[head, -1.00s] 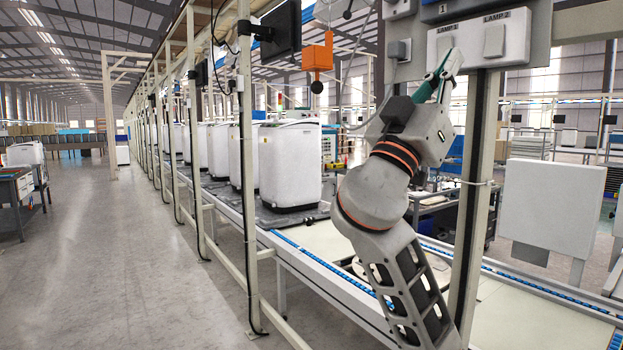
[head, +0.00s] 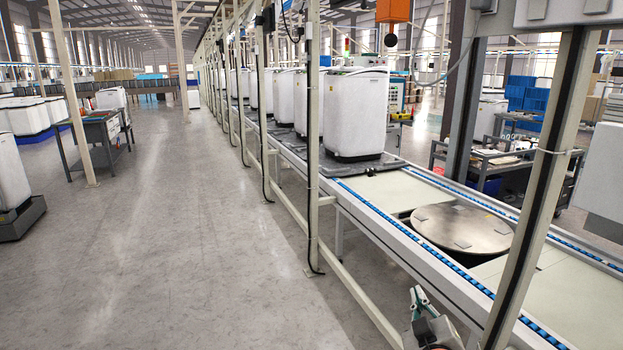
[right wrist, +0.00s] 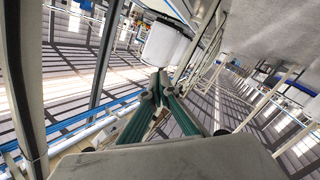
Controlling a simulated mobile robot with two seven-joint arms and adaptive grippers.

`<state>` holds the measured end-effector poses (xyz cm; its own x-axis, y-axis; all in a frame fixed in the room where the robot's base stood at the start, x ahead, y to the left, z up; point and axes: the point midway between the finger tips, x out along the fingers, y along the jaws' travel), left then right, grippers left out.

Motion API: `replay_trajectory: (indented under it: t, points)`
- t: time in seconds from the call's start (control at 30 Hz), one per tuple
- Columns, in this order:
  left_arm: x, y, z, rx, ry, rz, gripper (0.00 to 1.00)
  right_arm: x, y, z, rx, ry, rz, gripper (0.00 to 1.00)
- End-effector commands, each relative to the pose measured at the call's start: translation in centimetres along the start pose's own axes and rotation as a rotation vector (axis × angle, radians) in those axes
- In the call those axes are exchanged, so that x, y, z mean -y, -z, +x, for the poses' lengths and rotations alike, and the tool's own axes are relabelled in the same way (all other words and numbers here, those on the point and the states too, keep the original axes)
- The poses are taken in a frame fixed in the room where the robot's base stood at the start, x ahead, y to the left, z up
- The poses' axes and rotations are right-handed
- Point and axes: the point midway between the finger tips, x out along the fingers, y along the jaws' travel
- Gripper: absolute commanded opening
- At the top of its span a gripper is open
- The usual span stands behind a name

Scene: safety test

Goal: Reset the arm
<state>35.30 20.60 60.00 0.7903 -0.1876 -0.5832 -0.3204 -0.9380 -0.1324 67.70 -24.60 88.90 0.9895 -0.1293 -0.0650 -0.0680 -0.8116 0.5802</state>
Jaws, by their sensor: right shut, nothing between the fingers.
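My right gripper (head: 418,296) shows low in the head view, right of the middle, with part of my grey right arm at the bottom edge. It is beside the near side of the conveyor, below its blue roller edge. In the right wrist view its green fingers (right wrist: 159,88) come together at the tips, shut with nothing between them. My left gripper and left arm are in neither view.
The conveyor (head: 425,186) carries several white washer bodies (head: 356,112) and has a round metal turntable (head: 462,228). Upright posts (head: 313,130) line its near side. A slanted post (head: 540,185) stands close at right. The floor aisle (head: 190,230) at left is clear.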

Motion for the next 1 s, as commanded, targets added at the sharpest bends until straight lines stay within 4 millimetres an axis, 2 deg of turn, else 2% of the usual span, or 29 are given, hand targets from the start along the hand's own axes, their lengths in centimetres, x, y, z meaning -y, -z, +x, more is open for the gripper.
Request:
replay_trajectory:
  t: [0.03, 0.1, 0.17, 0.3, 0.5, 0.6, 0.7, 0.8, 1.0]
  points:
    - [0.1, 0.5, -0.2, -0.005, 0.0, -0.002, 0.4, 2.1, -2.6, -1.8, 0.033, 0.059, 0.015, 0.0]
    - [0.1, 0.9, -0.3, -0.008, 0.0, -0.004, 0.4, 4.8, -5.8, -4.2, 0.07, 0.136, 0.041, 0.0]
    - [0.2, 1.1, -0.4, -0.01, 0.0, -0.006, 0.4, 7.0, -8.4, -6.6, 0.103, 0.199, 0.068, 0.0]
    - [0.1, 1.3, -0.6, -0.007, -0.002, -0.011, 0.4, 11.3, -14.1, -13.2, 0.183, 0.329, 0.138, 0.0]
    - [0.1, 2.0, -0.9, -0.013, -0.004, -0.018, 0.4, 15.3, -20.1, -23.2, 0.294, 0.466, 0.252, 0.0]
    - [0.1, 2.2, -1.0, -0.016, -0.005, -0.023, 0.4, 16.2, -21.8, -27.1, 0.337, 0.504, 0.297, 0.0]
    - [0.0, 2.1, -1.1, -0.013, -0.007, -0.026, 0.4, 16.6, -22.8, -29.6, 0.364, 0.525, 0.327, 0.0]
    - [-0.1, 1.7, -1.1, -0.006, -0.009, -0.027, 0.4, 16.8, -23.2, -30.8, 0.376, 0.534, 0.344, 0.0]
    - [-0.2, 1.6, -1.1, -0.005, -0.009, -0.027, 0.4, 16.9, -23.3, -30.9, 0.377, 0.535, 0.345, 0.0]
